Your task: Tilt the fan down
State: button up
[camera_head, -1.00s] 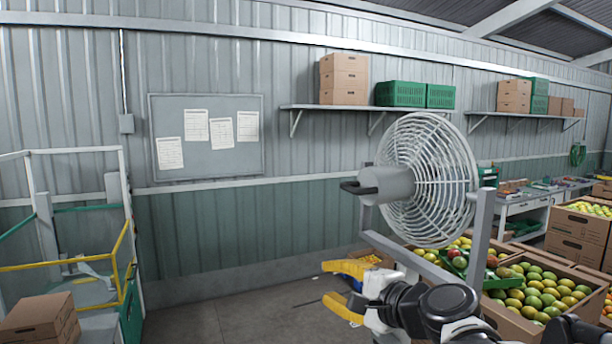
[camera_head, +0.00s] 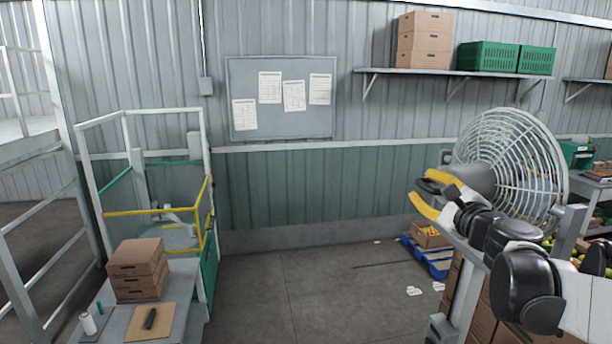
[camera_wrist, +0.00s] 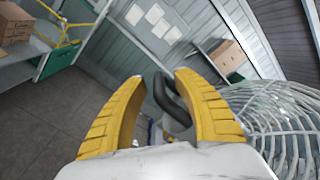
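The fan has a round white wire cage (camera_head: 515,150) and a grey motor housing (camera_head: 476,180), on a grey stand at the right in the head view. A black loop handle (camera_head: 430,186) sticks out from the back of the housing. My gripper (camera_head: 422,187) has yellow fingers, one above and one below the handle in the head view. In the wrist view the fingers are apart, with the handle (camera_wrist: 168,100) showing between them, close to the right finger. I cannot tell whether they touch. The cage fills the lower right of the wrist view. My arm hides part of the stand.
A workbench (camera_head: 190,290) with cardboard boxes (camera_head: 138,268) and a yellow-railed platform (camera_head: 155,212) stand at the left. A blue crate (camera_head: 430,258) sits on the floor behind my arm. Cartons of fruit are at the right.

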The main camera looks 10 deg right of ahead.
jog(key=shift+w, duration=0.7)
grip_shut()
notch_tip(320, 180, up, 9)
jog(key=d+m+p, duration=0.2)
jog(key=m+p, duration=0.1)
jog(key=m, duration=0.1)
jog(key=shift+f, duration=0.1)
grip_release()
